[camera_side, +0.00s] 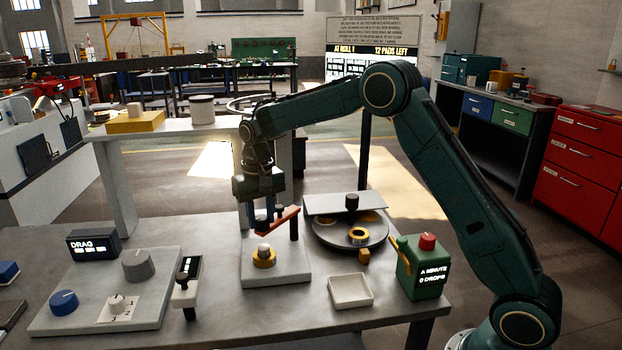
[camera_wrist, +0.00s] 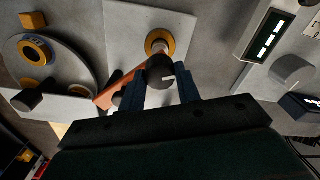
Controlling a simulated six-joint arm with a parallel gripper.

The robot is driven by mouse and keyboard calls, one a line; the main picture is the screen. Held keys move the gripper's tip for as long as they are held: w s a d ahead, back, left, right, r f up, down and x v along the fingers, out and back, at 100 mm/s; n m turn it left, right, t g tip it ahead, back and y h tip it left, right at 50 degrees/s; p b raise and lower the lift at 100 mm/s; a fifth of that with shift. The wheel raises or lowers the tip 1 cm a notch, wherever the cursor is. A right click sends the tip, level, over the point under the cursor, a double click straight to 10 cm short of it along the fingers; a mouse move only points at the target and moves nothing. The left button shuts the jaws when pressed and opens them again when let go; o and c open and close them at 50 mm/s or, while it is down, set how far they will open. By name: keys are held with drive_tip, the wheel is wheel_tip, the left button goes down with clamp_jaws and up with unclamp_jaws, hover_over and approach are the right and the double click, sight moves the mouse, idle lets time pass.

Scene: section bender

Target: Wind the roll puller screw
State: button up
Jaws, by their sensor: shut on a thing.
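The roll puller's orange arm (camera_side: 284,217) stands over a light plate (camera_side: 290,272); it also shows in the wrist view (camera_wrist: 118,86). A dark round knob with a pale mark (camera_wrist: 160,72), apparently the puller screw's head, sits between the fingers of my gripper (camera_wrist: 160,86). My gripper (camera_side: 262,217) points down and is shut on this knob. A yellow ring with a pale rounded top (camera_side: 264,258) is on the plate below. The ring (camera_wrist: 160,42) shows just beyond the knob in the wrist view. The screw's shaft is mostly hidden by my fingers.
A round turntable (camera_side: 345,236) with yellow-ringed parts and a dark post stands right of the plate. A drag panel with knobs (camera_side: 106,293) lies left.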

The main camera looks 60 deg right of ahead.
sight(261, 217)
drive_tip(key=shift+m, duration=1.7)
drive_tip(key=o, duration=1)
drive_tip(key=shift+r, duration=0.1)
wheel_tip(261, 217, up, 14)
drive_tip(key=shift+f, duration=0.15)
